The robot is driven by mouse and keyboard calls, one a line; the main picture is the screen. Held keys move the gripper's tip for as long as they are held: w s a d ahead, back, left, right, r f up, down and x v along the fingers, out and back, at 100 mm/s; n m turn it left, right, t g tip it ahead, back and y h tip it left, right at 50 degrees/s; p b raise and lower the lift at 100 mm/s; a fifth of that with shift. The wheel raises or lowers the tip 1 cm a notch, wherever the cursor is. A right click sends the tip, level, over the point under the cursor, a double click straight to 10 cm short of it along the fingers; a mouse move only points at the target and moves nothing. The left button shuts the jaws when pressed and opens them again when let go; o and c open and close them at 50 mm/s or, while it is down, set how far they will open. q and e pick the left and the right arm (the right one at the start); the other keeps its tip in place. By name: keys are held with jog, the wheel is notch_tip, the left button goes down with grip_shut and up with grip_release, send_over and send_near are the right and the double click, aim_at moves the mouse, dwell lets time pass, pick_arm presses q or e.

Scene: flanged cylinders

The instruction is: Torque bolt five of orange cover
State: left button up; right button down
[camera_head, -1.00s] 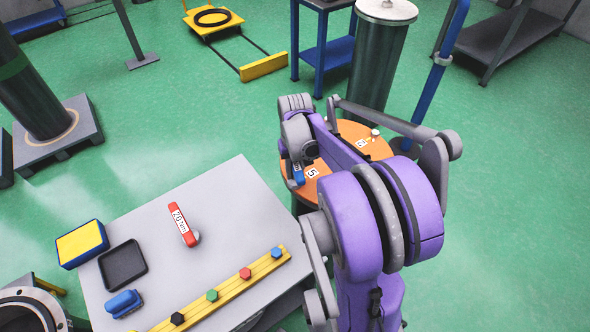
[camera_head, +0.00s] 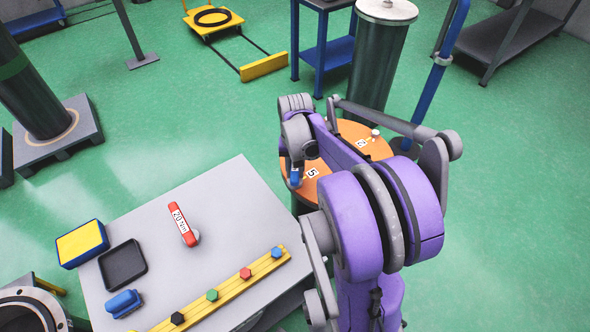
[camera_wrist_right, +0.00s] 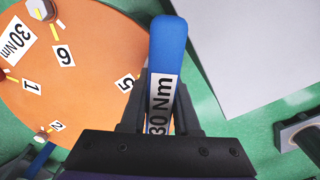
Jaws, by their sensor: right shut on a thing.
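My right gripper (camera_wrist_right: 158,100) is shut on the blue torque wrench (camera_wrist_right: 168,45) marked 30 Nm, seen in the right wrist view. In the head view the wrench (camera_head: 295,177) shows as a small blue piece beside label 5 (camera_head: 312,172), over the left edge of the orange cover (camera_head: 323,162). The cover (camera_wrist_right: 85,75) carries labels 6, 5 and 2 and a 30 Nm tag in the wrist view. Bolt five and the wrench's working end are hidden there by the wrench and gripper. My left gripper is not in view.
A grey table (camera_head: 225,200) at left holds a red 20 Nm wrench (camera_head: 184,225), a yellow rack (camera_head: 225,293) of coloured bolts, a black tray (camera_head: 123,264) and a blue-yellow box (camera_head: 82,243). A dark green cylinder (camera_head: 378,60) stands behind the cover.

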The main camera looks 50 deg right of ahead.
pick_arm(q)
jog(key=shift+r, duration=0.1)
pick_arm(e)
jog(key=shift+a, duration=0.1)
dwell(0.3)
jog(key=shift+r+p, duration=0.35)
jog(key=shift+r, duration=0.1)
jog(key=shift+r+p, duration=0.45)
jog(key=shift+r, duration=0.25)
jog(key=shift+r+p, duration=1.25)
jog(key=shift+r, duration=0.8)
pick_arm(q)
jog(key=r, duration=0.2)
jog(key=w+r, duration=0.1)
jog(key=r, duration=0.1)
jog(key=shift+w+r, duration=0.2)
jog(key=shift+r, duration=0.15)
